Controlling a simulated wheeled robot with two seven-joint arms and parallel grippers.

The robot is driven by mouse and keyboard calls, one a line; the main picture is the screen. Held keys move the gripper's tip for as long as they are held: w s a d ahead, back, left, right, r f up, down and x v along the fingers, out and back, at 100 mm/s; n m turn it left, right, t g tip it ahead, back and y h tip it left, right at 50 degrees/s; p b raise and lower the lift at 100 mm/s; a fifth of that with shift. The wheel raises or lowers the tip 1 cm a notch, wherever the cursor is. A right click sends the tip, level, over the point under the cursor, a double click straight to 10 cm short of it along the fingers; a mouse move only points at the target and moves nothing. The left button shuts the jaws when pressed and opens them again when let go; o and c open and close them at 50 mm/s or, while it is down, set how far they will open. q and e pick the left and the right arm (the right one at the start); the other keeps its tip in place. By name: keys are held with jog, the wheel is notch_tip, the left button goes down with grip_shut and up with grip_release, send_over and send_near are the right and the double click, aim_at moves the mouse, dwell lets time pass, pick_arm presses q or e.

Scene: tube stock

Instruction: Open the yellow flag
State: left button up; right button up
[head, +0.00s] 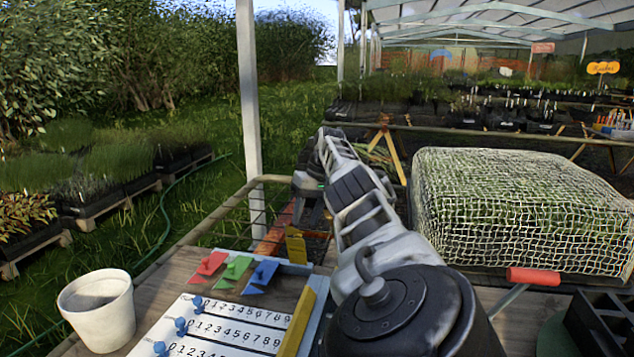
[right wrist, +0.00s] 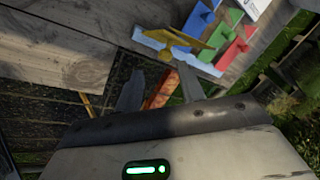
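The yellow flag (head: 295,246) stands at the far right corner of a board with printed number rows (head: 235,322), beside the blue flag (head: 261,276). In the right wrist view the yellow flag (right wrist: 190,41) shows just beyond my fingertips. My right gripper (head: 309,212) reaches out past the far edge of the board, above and behind the yellow flag. Its two fingers are spread with nothing held between them, as the right wrist view (right wrist: 160,80) shows. I see no contact with the flag. My left gripper is out of view.
A red flag (head: 207,265) and a green flag (head: 234,269) sit left of the blue one. A yellow bar (head: 297,325) runs along the board's right side. A white pot (head: 98,308) stands left. A netted seedling bed (head: 520,205) and a red handle (head: 534,276) lie right.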

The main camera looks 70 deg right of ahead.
pick_arm(q)
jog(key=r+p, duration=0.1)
jog(key=p, duration=0.1)
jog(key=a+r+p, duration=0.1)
jog(key=p, duration=0.2)
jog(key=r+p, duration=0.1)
jog(key=p, duration=0.2)
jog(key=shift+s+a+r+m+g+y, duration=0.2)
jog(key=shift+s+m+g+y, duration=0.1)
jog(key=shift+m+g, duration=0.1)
pick_arm(e)
jog(key=v, duration=1.1)
jog(key=shift+r, duration=0.25)
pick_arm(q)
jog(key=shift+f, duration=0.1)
pick_arm(e)
jog(key=shift+s+d, duration=0.1)
jog(key=shift+s, duration=0.05)
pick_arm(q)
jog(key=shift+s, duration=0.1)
